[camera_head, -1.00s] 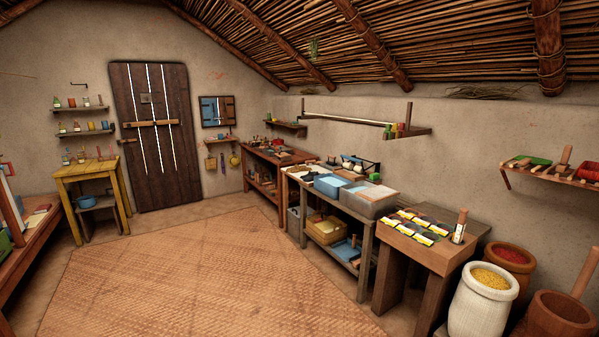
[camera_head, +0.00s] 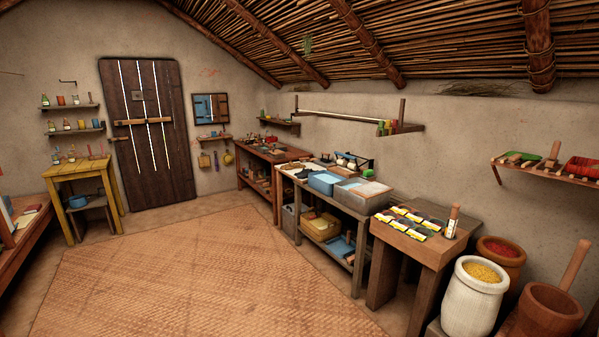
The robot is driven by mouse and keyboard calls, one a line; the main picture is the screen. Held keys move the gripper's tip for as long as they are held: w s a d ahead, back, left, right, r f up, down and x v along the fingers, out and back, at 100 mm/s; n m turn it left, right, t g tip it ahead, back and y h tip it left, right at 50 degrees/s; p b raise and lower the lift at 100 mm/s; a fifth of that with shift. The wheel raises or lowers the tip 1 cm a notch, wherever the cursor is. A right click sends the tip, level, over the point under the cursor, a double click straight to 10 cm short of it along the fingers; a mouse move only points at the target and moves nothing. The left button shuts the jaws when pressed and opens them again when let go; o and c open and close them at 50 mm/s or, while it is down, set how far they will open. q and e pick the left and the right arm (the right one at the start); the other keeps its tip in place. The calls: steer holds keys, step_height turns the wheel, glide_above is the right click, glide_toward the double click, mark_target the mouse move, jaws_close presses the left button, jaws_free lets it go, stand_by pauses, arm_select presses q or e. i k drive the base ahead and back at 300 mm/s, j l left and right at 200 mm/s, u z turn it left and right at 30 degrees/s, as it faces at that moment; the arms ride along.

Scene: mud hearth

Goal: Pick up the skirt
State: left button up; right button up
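I cannot make out a skirt for certain in the head view. Folded dark and blue cloth-like pieces lie on the lower shelf of the grey table (camera_head: 341,246), but they are too small to identify. A pale, flat cloth-like piece (camera_head: 301,171) lies on the tabletop beside the blue basin (camera_head: 325,182). Neither of my grippers shows in the view.
A woven mat (camera_head: 190,275) covers the clear floor in the middle. A yellow table (camera_head: 85,172) stands near the wooden door (camera_head: 150,130). A wooden block table (camera_head: 418,243), a white pot (camera_head: 472,298) and a mortar (camera_head: 547,312) stand at the right.

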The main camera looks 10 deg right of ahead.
mark_target(292, 165)
steer(key=i+j+u, duration=0.3)
steer(key=i, duration=0.55)
steer(key=i+u, duration=0.35)
steer(key=i, duration=2.9)
steer(key=i+z, duration=0.2)
steer(key=i, duration=0.2)
steer(key=i+j+z, duration=0.25)
steer(key=i, duration=0.15)
steer(key=i+l, duration=0.05)
steer(key=l, duration=0.05)
